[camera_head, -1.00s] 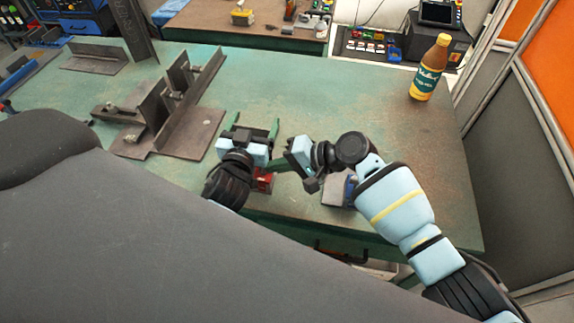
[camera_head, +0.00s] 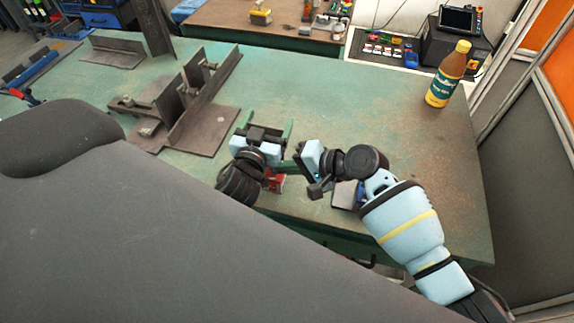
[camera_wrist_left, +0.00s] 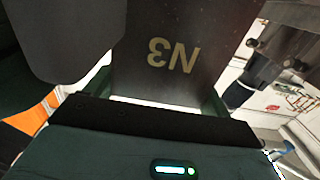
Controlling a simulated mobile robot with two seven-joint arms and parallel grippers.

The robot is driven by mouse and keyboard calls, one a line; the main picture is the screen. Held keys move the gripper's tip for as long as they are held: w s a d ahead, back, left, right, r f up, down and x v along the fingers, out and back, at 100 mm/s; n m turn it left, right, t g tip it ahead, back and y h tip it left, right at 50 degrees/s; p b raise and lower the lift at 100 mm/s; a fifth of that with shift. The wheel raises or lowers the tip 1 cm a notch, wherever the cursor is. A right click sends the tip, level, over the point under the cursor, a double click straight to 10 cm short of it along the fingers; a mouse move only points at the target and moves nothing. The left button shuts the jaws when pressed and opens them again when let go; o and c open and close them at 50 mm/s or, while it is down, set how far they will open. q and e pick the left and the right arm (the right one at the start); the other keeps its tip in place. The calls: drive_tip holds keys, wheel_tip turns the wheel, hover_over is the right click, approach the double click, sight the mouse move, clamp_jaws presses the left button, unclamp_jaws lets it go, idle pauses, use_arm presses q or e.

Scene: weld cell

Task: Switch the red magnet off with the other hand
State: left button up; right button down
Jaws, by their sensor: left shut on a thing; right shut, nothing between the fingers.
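The red magnet (camera_head: 276,183) is low near the table's front edge in the head view, partly hidden by my left wrist and right gripper. Its switch cannot be made out. My left gripper (camera_head: 266,127) is just above it in the picture, its green fingers apart. In the left wrist view a dark plate marked N3 (camera_wrist_left: 168,80) fills the space between these fingers, and the gripper is shut on it. My right gripper (camera_head: 286,167) comes from the right, shut and empty, its fingertips close to the red magnet. Whether they touch it cannot be told.
A steel angle assembly (camera_head: 195,105) stands left of my left gripper on the green table (camera_head: 350,110). A bottle (camera_head: 447,75) stands at the back right. The table's middle is clear.

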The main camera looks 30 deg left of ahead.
drive_tip(key=shift+s+m+t, duration=0.2)
drive_tip(key=shift+m+t, duration=0.3)
drive_tip(key=shift+t, duration=0.1)
drive_tip(key=shift+s+a+m+t, duration=0.1)
drive_tip(key=shift+s+m+t, duration=0.1)
drive_tip(key=shift+m+t, duration=0.1)
drive_tip(key=shift+s+a, duration=0.15)
drive_tip(key=shift+s, duration=0.15)
idle(0.7)
drive_tip(key=shift+w, duration=0.1)
idle(0.9)
drive_tip(key=shift+w, duration=0.75)
